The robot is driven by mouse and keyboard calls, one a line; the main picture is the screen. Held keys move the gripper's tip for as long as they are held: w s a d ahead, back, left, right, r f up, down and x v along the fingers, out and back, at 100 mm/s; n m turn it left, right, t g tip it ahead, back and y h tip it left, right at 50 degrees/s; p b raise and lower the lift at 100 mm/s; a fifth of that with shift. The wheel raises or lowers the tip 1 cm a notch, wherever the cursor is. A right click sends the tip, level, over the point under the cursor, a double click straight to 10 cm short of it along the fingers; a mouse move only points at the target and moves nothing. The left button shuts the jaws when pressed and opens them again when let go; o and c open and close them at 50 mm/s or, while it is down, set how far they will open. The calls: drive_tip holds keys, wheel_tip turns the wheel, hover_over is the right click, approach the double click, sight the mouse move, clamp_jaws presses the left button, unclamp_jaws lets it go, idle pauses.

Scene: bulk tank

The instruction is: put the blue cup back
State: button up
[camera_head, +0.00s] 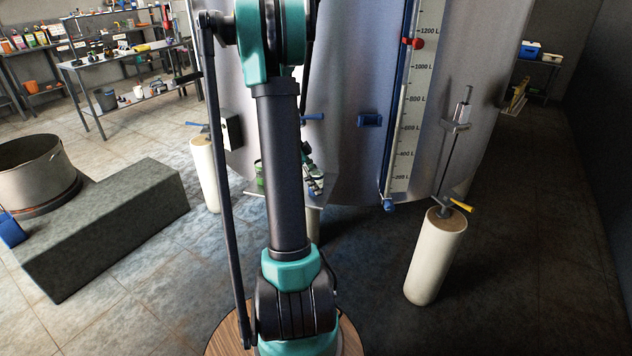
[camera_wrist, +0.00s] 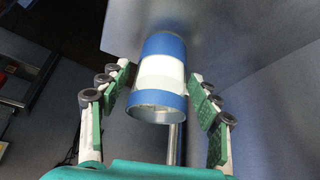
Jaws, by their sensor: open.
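In the wrist view the blue cup (camera_wrist: 166,46) has a broad white band around its middle, and one rim faces my camera. It is in front of the grey metal of the tank (camera_wrist: 222,30). My gripper (camera_wrist: 160,78) is open, with green-padded fingers on the left and right of the cup. A gap shows between the cup and the left finger; the right fingertip is close to the cup, and I cannot tell whether it touches. In the head view my arm hides most of the gripper area, and I cannot make out the cup.
The large tank (camera_head: 345,90) fills the middle, with a litre scale (camera_head: 408,110) on it. Pale cylindrical legs (camera_head: 435,258) stand on the floor. A dark stone block (camera_head: 110,220) and a metal pot (camera_head: 38,165) are at left.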

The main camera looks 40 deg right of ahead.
drive_tip(key=shift+r, duration=0.1)
drive_tip(key=v, duration=1.2)
drive_tip(key=s+a+f+n+t+y, duration=0.1)
drive_tip(key=s+a+f+n+t, duration=0.1)
drive_tip(key=s+a+n, duration=0.3)
drive_tip(key=s+a+f+n+t+y, duration=0.2)
drive_tip(key=s+a+f+n, duration=0.3)
drive_tip(key=a+n, duration=0.7)
drive_tip(key=s+a+f+n+t+y, duration=0.1)
drive_tip(key=s+a+f+n+t, duration=0.2)
drive_tip(key=s+a+n, duration=0.2)
drive_tip(key=a+n, duration=0.3)
drive_tip(key=a, duration=0.3)
drive_tip(key=shift+a+f+t+y, duration=0.15)
drive_tip(key=shift+f+t+y, duration=0.2)
drive_tip(key=shift+t+y, duration=0.05)
